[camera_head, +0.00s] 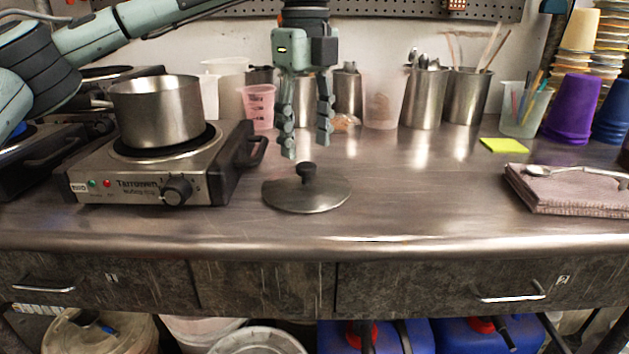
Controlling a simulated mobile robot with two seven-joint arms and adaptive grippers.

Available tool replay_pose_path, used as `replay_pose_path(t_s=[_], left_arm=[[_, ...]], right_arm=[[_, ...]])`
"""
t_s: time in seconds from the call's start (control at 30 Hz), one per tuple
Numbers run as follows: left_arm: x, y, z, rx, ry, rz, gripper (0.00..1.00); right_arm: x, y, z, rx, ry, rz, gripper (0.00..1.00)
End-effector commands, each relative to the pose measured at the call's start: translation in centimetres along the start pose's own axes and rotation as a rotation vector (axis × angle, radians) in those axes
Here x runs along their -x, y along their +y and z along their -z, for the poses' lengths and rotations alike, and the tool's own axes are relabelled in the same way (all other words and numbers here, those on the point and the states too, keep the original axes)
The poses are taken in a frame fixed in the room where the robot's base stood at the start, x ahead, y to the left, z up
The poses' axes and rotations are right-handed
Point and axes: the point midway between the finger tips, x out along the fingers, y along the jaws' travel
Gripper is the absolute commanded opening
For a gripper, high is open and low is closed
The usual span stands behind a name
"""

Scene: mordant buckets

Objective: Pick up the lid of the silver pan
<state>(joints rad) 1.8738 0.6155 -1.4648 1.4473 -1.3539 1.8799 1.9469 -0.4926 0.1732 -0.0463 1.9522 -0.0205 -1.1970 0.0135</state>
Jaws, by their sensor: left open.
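The lid (325,196) is a round, dark metal disc lying flat on the steel counter, with a black knob (307,172) on top. The silver pan (157,112) stands uncovered on a hot plate to the left of the lid. My left gripper (306,150) points straight down above the lid, its two fingers apart and nothing between them. In the picture the fingertips are just above the knob; I cannot tell the exact gap. My right gripper is not in view.
The hot plate (140,190) has a handle sticking out toward the lid. Steel cups (425,100) and plastic beakers (384,105) line the wall behind. A folded cloth (570,190) with a spoon lies at right. The counter (430,195) right of the lid is clear.

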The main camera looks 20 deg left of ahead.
Motion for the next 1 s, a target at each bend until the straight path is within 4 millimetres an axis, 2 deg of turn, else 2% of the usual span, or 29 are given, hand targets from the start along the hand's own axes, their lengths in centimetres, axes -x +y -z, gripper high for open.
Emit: replay_pose_path(t_s=[0.4, 0.67, 0.77, 1.0], left_arm=[[-5.3, -0.1, -0.3, -0.002, 0.004, 0.001, 0.53], [-5.7, -0.1, -0.3, -0.003, 0.004, 0.003, 0.53], [-5.7, -0.1, -0.3, -0.003, 0.004, 0.003, 0.43], [-5.7, -0.1, -0.3, -0.003, 0.005, 0.003, 0.13]], right_arm=[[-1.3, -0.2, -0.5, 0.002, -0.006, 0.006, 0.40], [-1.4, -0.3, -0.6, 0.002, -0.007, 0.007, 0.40], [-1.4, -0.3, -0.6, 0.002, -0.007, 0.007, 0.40], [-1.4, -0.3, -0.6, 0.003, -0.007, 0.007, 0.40]])
